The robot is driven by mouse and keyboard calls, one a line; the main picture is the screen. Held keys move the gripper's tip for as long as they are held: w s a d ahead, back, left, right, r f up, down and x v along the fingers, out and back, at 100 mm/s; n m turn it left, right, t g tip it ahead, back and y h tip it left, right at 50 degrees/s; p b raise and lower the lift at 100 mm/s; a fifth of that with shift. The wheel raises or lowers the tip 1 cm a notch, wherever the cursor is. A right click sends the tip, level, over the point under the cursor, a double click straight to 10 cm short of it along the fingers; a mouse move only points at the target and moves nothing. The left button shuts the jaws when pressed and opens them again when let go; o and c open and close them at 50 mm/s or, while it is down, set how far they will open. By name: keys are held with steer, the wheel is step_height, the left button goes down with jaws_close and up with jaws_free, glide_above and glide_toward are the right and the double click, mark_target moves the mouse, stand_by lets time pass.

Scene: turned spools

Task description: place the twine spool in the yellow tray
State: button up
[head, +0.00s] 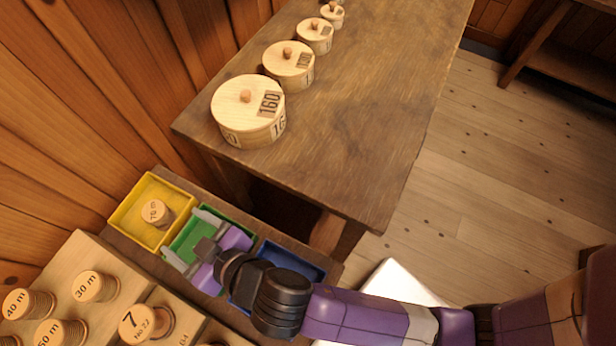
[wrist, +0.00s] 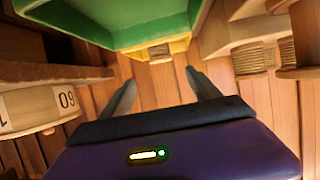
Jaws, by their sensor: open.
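The yellow tray (head: 122,213) is the leftmost of the trays in the head view. A twine-wound spool (head: 157,212) with a pale, lettered top stands upright inside it; the label seems to read 70 m. My gripper (head: 184,234) is over the green tray, just right of the yellow tray and apart from the spool. Its jaws are open with nothing between them. In the wrist view my gripper (wrist: 160,92) shows spread fingers, and a yellow edge (wrist: 175,45) with a bit of the spool (wrist: 158,54) shows beyond them.
The green tray (head: 232,213) and blue tray (head: 310,263) stand beside the yellow tray. Several labelled spools, one marked 30 m (head: 96,287), stand on a pale board at lower left. Round lidded wooden boxes (head: 248,110) line the table (head: 360,110) behind. Wooden wall at left.

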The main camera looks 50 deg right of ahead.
steer(key=s+d+f, duration=0.1)
steer(key=s+d, duration=0.3)
steer(key=s+d+f, duration=0.1)
steer(key=s+d, duration=0.1)
steer(key=shift+s+f, duration=0.3)
steer(key=shift+s, duration=0.1)
steer(key=shift+m, duration=0.4)
steer(key=s+d, duration=0.4)
steer(key=s, duration=0.1)
steer(key=shift+s+d+r, duration=0.1)
steer(key=shift+d+r, duration=0.05)
steer(key=shift+r, duration=0.1)
steer(key=s+d+r+m+t+h, duration=0.1)
steer(key=s+d+r+t+h, duration=0.1)
steer(key=s+d+r, duration=0.7)
steer(key=s+d+h, duration=0.1)
steer(key=s+d, duration=0.1)
steer(key=s, duration=0.2)
steer(key=shift+s+d+r+m, duration=0.3)
steer(key=shift+s+r+m, duration=0.1)
steer(key=shift+c, duration=0.2)
